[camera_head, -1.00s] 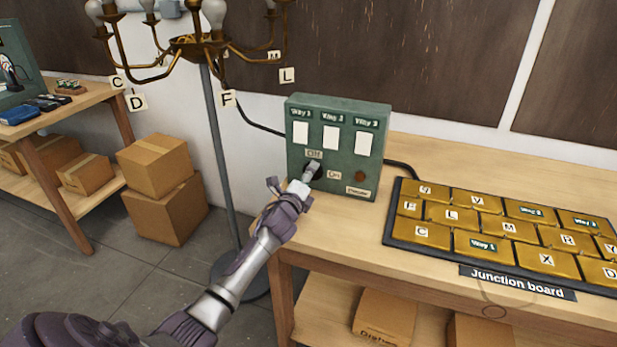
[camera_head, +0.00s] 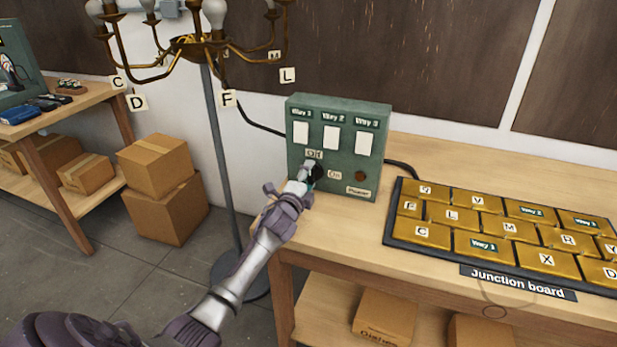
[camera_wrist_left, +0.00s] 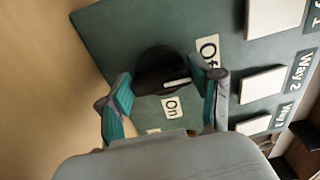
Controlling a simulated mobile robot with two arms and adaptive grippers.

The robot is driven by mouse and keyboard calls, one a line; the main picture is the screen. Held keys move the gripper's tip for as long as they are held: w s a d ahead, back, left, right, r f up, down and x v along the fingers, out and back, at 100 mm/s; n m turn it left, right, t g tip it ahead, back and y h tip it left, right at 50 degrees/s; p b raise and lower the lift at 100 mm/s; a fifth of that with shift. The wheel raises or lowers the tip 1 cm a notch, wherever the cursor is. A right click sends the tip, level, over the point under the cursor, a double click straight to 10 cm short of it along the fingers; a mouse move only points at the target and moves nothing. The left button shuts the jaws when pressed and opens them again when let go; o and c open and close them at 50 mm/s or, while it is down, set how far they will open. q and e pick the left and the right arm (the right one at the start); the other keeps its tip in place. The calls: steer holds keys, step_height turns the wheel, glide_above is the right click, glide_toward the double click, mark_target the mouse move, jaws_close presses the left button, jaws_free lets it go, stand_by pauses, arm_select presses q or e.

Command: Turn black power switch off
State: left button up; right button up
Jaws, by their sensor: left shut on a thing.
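The black power switch (camera_head: 319,175) is a round knob low on the front of the green control box (camera_head: 338,108), between the "Off" label (camera_head: 314,154) and the "On" label (camera_head: 334,174). My left gripper (camera_head: 310,174) is at the knob and partly covers it in the head view. In the left wrist view its two teal-padded fingers (camera_wrist_left: 168,92) straddle the black knob (camera_wrist_left: 158,65), shut on it. My right gripper is out of view.
The box stands on a wooden workbench (camera_head: 430,160) beside the junction board (camera_head: 445,255) of brass lettered tiles. A brass chandelier (camera_head: 190,45) on a grey pole (camera_head: 222,150) stands left of the box. Cardboard boxes (camera_head: 155,165) sit on the floor at left.

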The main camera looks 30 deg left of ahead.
arm_select(q)
steer(key=o, duration=1.1)
steer(key=shift+o, duration=0.2)
steer(key=v, duration=1.2)
